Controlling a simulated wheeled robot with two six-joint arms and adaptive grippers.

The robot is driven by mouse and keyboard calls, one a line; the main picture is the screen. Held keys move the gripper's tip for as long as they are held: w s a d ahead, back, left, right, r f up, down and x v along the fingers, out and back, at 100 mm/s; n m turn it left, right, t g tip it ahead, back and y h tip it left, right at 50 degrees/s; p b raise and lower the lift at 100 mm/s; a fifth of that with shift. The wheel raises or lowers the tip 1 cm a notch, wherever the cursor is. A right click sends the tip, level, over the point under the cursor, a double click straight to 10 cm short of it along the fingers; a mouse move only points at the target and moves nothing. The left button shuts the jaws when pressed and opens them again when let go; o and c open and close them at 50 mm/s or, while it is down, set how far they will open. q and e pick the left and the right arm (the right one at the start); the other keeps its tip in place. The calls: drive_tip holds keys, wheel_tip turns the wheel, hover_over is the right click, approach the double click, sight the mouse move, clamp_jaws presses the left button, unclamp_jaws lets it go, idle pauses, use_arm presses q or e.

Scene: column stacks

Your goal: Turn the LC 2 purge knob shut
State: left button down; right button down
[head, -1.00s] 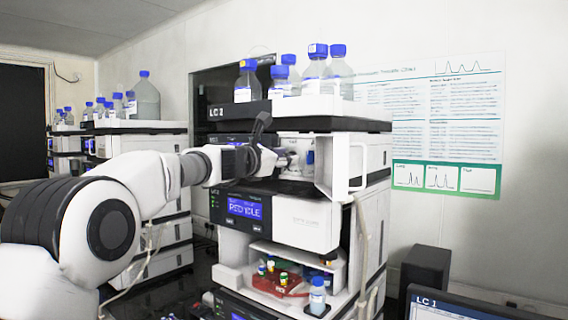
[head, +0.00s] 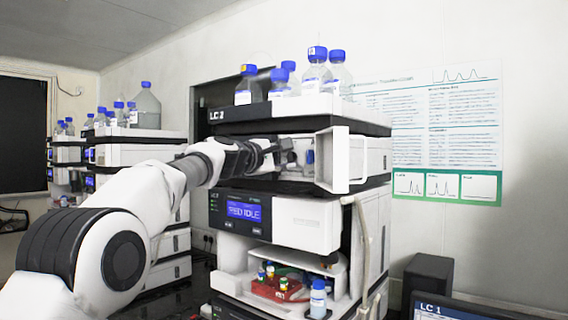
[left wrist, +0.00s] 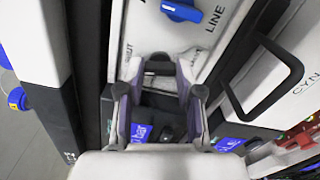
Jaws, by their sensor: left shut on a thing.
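LC 2 (head: 228,114) is the near stack, with bottles on its top. Its pump bay is open, with a white door (head: 340,160) swung out to the right. My left gripper (head: 272,155) reaches into this bay from the left. In the left wrist view its fingers (left wrist: 160,88) are shut on a dark knob (left wrist: 158,67), which appears to be the purge knob. The fingers hide most of the knob, and its pointer angle is unclear. A label that seems to read SHUT is left of it. A blue knob (left wrist: 182,10) sits beyond, near the word LINE. My right gripper is not in view.
The open door stands close to the right of my gripper. Capped bottles (head: 315,75) stand on the stack's top. A lit display (head: 245,210) and a red vial tray (head: 280,289) are below. Another stack (head: 135,153) is behind at left.

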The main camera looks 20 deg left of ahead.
use_arm(q)
drive_tip(key=shift+f+m+b, duration=0.1)
drive_tip(key=shift+m+b, duration=0.3)
drive_tip(key=shift+m, duration=0.9)
drive_tip(key=c, duration=1)
unclamp_jaws()
drive_tip(key=shift+d, duration=0.1)
drive_tip(key=shift+c, duration=0.2)
drive_tip(key=shift+s, duration=0.1)
drive_tip(key=shift+s+a, duration=0.25)
drive_tip(key=shift+s, duration=0.2)
drive_tip(key=v, duration=1.1)
